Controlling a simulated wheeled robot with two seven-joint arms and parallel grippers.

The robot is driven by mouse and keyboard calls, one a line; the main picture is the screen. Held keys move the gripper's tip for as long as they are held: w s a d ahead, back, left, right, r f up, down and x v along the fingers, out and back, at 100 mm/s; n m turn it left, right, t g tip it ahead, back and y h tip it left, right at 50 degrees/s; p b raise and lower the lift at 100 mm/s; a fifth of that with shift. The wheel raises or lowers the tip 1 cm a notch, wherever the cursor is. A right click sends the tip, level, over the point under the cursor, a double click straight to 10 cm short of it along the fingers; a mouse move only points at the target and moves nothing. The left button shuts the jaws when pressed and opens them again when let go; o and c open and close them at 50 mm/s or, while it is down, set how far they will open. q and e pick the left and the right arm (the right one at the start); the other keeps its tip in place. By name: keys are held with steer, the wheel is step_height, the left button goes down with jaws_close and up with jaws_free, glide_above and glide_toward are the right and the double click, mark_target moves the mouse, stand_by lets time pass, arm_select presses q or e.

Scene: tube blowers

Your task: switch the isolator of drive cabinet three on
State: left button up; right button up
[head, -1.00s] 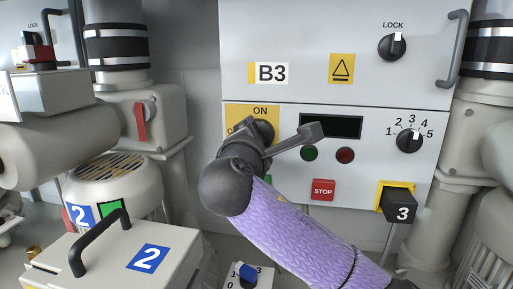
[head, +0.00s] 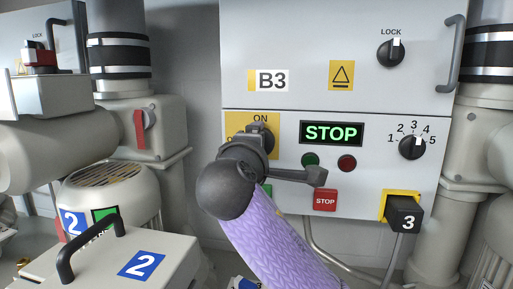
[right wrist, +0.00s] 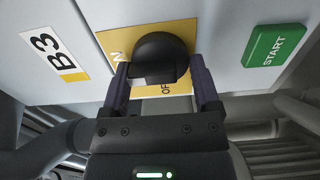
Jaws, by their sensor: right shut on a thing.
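Drive cabinet B3 (head: 290,93) has a yellow isolator plate (head: 237,121) marked ON at its top. The black isolator knob (head: 268,138) is partly hidden behind my right gripper (head: 258,142). In the right wrist view, my gripper (right wrist: 161,76) has a finger on each side of the knob (right wrist: 162,50) and is shut on it. The plate (right wrist: 181,88) shows rotated there, with OFF partly covered. The cabinet display (head: 331,133) is lit and reads STOP in green. My left gripper is not in view.
A red STOP button (head: 325,200), a numbered selector (head: 412,147) and a black block marked 3 (head: 404,214) sit right of my arm. A green START button (right wrist: 275,46) is near the gripper. A box marked 2 (head: 160,250) stands at lower left.

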steer(key=shift+f, duration=0.15)
steer(key=o, duration=1)
steer(key=shift+o, duration=0.4)
steer(key=shift+s, duration=0.1)
steer(key=s+a+b, duration=0.1)
steer(key=s+b, duration=0.3)
steer(key=s, duration=0.5)
steer(key=shift+s+a, duration=0.4)
